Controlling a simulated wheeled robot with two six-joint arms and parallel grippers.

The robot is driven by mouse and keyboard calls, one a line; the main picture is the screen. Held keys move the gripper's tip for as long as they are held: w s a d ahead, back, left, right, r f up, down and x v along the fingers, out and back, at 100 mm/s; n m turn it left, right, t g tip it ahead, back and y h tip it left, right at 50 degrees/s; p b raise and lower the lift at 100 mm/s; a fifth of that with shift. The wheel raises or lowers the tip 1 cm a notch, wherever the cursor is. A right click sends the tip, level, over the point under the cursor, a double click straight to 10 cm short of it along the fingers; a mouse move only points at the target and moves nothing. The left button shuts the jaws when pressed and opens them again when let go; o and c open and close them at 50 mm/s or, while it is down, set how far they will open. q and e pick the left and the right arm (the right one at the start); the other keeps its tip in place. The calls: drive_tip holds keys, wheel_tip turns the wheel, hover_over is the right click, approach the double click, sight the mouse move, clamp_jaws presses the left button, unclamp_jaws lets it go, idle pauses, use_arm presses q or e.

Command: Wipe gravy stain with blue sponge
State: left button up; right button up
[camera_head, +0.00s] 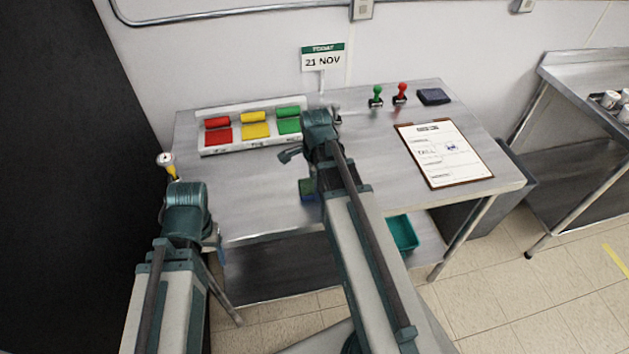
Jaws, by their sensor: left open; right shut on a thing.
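A small block, blue below with a green upper part, shows just left of my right forearm, near the front of the steel table; I take it as the blue sponge (309,197). My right gripper (310,182) is shut on it, with its fingers mostly hidden by the arm. The sponge is low over the tabletop; whether it touches is unclear. My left gripper (212,241) is open and empty by the table's front left corner, mostly hidden behind its wrist. No gravy stain shows; my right arm covers part of the tabletop.
The steel table (245,195) bears a white rack (207,150) of red, yellow and green pieces, a date sign (323,58), two stamps (400,92), a dark pad (433,96) and a clipboard (483,173). A teal bin (403,233) sits below. A dial-topped object (166,159) stands at left.

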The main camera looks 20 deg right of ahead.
drive_tip(key=shift+s+a+f, duration=0.1)
drive_tip(key=shift+s+a, duration=0.1)
drive_tip(key=shift+s, duration=0.55)
drive_tip(key=shift+s+a+f, duration=0.1)
drive_tip(key=shift+s+a, duration=0.1)
drive_tip(key=shift+s, duration=0.5)
drive_tip(key=shift+r, duration=0.2)
drive_tip(key=shift+w+d+f, duration=0.1)
drive_tip(key=shift+w+d, duration=0.15)
drive_tip(key=shift+w, duration=0.8)
drive_tip(key=shift+w+d, duration=0.25)
drive_tip(key=shift+w, duration=0.75)
drive_tip(key=shift+w+d, duration=0.25)
drive_tip(key=shift+w, duration=0.75)
drive_tip(key=shift+w+d, duration=0.2)
drive_tip(key=shift+w, duration=0.8)
drive_tip(key=shift+s, duration=0.15)
wheel_tip(320, 180, up, 6)
drive_tip(key=p, duration=0.6)
drive_tip(key=shift+r, duration=0.2)
